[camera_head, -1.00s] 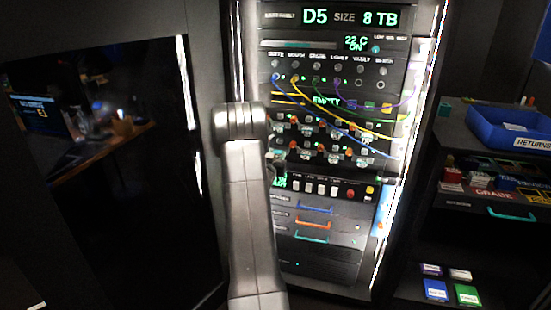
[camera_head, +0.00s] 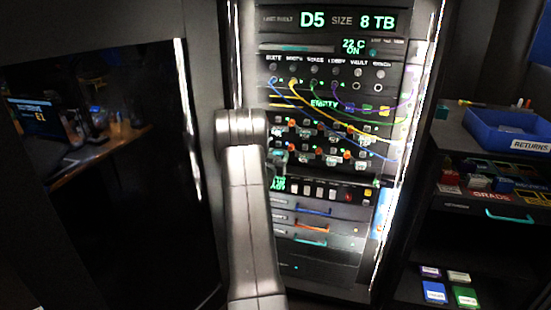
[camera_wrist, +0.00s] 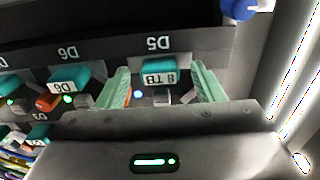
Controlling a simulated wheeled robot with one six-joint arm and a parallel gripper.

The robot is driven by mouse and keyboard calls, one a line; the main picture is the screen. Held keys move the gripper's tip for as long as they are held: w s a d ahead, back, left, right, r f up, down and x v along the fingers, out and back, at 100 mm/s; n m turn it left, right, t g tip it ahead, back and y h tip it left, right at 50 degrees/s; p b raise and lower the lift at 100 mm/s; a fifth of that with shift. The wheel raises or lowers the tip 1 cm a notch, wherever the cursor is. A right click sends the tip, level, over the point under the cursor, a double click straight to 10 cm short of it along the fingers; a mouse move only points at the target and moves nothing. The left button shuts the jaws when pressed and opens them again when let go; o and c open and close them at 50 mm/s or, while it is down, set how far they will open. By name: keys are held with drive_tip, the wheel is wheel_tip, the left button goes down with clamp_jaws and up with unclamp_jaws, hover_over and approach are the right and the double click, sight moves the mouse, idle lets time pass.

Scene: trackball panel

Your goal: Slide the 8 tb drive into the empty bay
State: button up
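In the wrist view, the 8 TB drive (camera_wrist: 158,74) shows a teal front with a white label reading "8 TB", upside down. It sits in the bay marked D5 (camera_wrist: 159,43). My gripper (camera_wrist: 162,88) is open, with one pale green finger on each side of the drive's front and gaps between. In the head view, my gripper (camera_head: 277,166) is small and partly hidden behind my arm, close to the drive rows of the rack (camera_head: 325,128). I cannot make out an empty bay clearly.
The rack display (camera_head: 348,20) reads "D5 SIZE 8 TB". Coloured cables (camera_head: 340,120) hang across the rack front near the drive rows. Another teal drive (camera_wrist: 69,77) sits under D6. A shelf with a blue returns bin (camera_head: 505,128) stands at the right.

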drive_tip(key=b+v, duration=0.1)
drive_tip(key=v, duration=1.2)
drive_tip(key=shift+s, duration=0.35)
drive_tip(key=shift+a, duration=0.1)
drive_tip(key=p+x, duration=0.1)
drive_tip(key=x, duration=1.2)
drive_tip(key=shift+w, duration=0.2)
drive_tip(key=shift+s, duration=0.1)
